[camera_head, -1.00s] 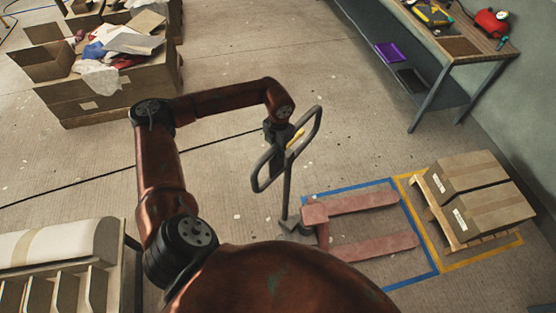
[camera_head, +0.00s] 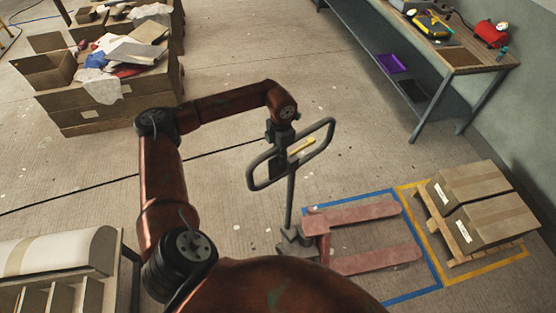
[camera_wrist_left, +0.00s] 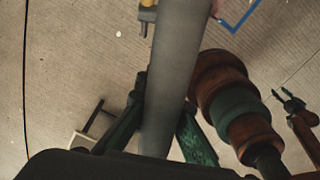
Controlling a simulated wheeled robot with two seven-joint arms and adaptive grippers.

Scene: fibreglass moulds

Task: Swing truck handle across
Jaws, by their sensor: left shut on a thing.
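The pallet truck has pink-red forks (camera_head: 372,259) lying on the floor inside a blue taped outline. My left gripper (camera_head: 278,160) is shut on the loop's near-left part. In the left wrist view the grey bar of the handle (camera_wrist_left: 172,75) runs between the two fingers of my left gripper (camera_wrist_left: 163,130). My right gripper (camera_wrist_left: 289,103) shows at the right of the left wrist view, its fingers apart and empty.
Cartons on a pallet (camera_head: 482,205) stand in a yellow outline at right. A workbench (camera_head: 455,62) runs along the right wall. A big cardboard box of scraps (camera_head: 110,105) stands at back left, a rack (camera_head: 60,255) at front left. The floor between is clear.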

